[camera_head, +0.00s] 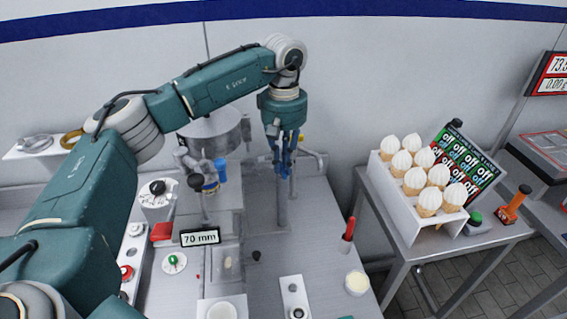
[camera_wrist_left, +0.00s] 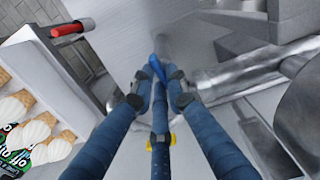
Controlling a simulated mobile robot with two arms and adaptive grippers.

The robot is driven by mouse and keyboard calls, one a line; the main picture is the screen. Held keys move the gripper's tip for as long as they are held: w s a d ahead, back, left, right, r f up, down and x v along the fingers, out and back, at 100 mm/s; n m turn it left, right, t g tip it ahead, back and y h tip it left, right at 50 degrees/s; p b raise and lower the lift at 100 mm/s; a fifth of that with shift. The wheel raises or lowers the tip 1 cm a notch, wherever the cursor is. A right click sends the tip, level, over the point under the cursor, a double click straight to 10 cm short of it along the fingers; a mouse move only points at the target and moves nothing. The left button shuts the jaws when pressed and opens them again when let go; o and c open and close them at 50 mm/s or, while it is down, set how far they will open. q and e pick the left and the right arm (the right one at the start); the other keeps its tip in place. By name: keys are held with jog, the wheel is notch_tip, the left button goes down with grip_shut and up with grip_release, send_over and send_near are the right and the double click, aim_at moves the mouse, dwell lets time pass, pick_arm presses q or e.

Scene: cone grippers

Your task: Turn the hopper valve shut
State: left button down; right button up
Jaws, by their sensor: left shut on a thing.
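The tip of the handle shows between the fingertips. The fingers hide the rest, so its turn angle is hard to tell. In the head view the handle is mostly hidden by the blue fingers. My right gripper is not in view.
A blue-topped part (camera_head: 221,168) and a "70 mm" display (camera_head: 200,237) stand to the left. A white rack of cones (camera_head: 395,200) stands at the right. A red-handled tool (camera_head: 348,232) stands near the worktop's right edge.

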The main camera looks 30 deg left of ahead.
pick_arm(q)
jog(key=shift+r+m, duration=0.15)
jog(key=shift+m, duration=0.55)
jog(key=c, duration=1.7)
grip_release()
notch_tip(320, 180, up, 12)
